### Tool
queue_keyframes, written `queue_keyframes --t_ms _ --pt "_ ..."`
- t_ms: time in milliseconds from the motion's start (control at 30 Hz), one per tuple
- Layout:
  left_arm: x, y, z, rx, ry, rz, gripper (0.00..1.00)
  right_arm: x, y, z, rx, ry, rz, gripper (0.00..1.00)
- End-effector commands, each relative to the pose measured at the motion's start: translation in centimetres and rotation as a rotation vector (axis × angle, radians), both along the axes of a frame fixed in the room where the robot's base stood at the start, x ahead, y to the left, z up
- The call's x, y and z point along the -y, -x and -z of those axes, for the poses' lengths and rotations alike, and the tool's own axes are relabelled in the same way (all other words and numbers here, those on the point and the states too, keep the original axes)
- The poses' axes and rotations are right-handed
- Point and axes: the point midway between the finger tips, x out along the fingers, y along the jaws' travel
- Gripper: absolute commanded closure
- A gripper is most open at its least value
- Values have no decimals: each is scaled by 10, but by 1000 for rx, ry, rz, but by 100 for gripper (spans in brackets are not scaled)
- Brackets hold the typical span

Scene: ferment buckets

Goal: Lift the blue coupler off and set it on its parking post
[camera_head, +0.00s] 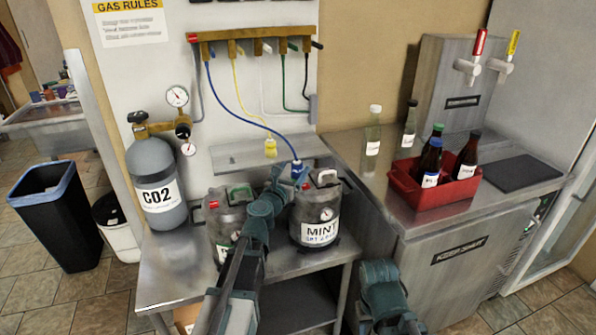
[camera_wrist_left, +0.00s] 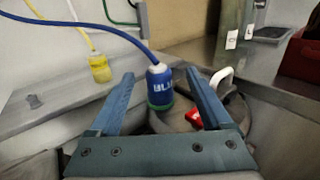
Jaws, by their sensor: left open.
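The blue coupler (camera_head: 298,169) is at the top of the keg labelled MINT (camera_head: 316,215), with a blue hose rising from it. In the left wrist view the blue coupler (camera_wrist_left: 160,84) stands upright with a green band at its foot. My left gripper (camera_wrist_left: 160,76) is open, with one finger on each side of the coupler and gaps between. In the head view my left gripper (camera_head: 285,175) reaches the keg top from the left. A small grey knob (camera_wrist_left: 33,101), possibly a parking post, stands on the back shelf (camera_wrist_left: 60,115). My right gripper is out of view.
A yellow coupler (camera_head: 271,147) is at the back shelf. A second keg (camera_head: 228,215) stands left of the MINT keg, partly behind my arm. The CO2 cylinder (camera_head: 156,180) is farther left. A red crate of bottles (camera_head: 420,208) is on the right counter.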

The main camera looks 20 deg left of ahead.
Motion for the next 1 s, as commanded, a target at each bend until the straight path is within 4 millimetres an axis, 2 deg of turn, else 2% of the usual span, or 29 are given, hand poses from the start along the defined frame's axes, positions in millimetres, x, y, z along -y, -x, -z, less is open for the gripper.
queue_keyframes --t_ms 200,300,567,667,1000 --pt "0 -25 9 0 0 -3 18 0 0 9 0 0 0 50" --pt "0 -36 7 0 0 -4 18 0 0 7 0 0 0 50" --pt "0 -38 6 0 0 -6 18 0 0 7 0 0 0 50" --pt "0 -38 6 0 0 -6 32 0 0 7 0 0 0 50" --pt "-1 -38 6 0 0 -6 93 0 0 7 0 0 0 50"
